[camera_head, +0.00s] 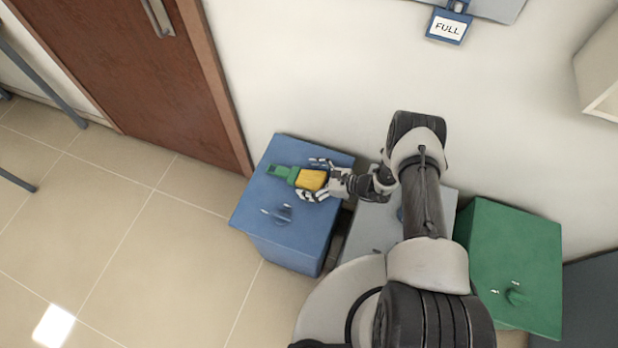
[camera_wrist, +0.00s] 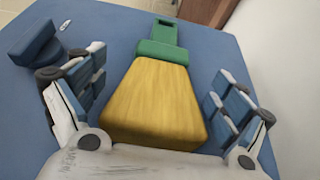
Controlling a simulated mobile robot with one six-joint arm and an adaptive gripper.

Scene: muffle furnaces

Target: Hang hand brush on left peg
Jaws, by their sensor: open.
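The hand brush, with a green handle (camera_head: 283,172) and a yellow bristle block (camera_head: 311,180), lies flat on top of a blue bin (camera_head: 262,205). In the wrist view the yellow block (camera_wrist: 155,103) is between my two fingers, and the green handle (camera_wrist: 160,45) points away. My gripper (camera_head: 318,179) is open around the yellow end, with a visible gap on each side of it in the wrist view. The left peg is not identifiable in either view.
A grey bin (camera_head: 372,232) and a green bin (camera_head: 510,255) stand to the right along the wall. A blue sign reading FULL (camera_head: 448,27) hangs on the wall above. A brown door (camera_head: 130,70) is at left.

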